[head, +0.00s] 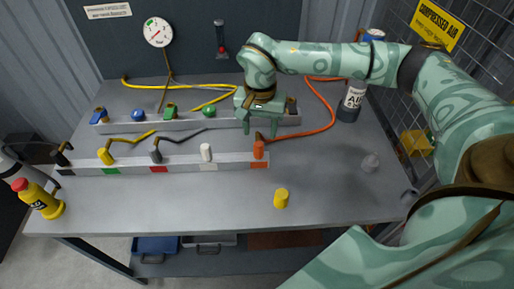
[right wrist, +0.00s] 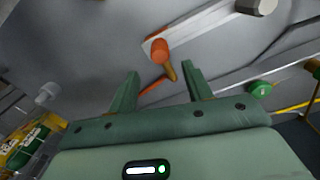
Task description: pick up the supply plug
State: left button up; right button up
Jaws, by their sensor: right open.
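The orange plug (head: 258,150), which I take as the supply plug, stands at the right end of the front rail (head: 132,167). An orange hose (head: 318,125) runs from it toward the back right. My right gripper (head: 261,131) is just above and behind the plug, fingers pointing down, open and empty. In the right wrist view the orange plug (right wrist: 160,50) lies just beyond the gap between the open fingertips (right wrist: 160,71), with no clear contact.
The front rail also holds yellow, dark and white plugs. A back rail (head: 180,124) carries blue and green fittings. A dark air bottle (head: 350,102) stands back right. The right front table is mostly clear.

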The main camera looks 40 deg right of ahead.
aim_at(259, 143)
jog(key=f, duration=0.2)
jog(key=f+b, duration=0.1)
jog(key=f, duration=0.1)
jog(key=f+b, duration=0.1)
jog(key=f, duration=0.1)
jog(key=shift+s+a, duration=0.1)
jog(key=shift+a, duration=0.15)
jog(key=c, duration=1.1)
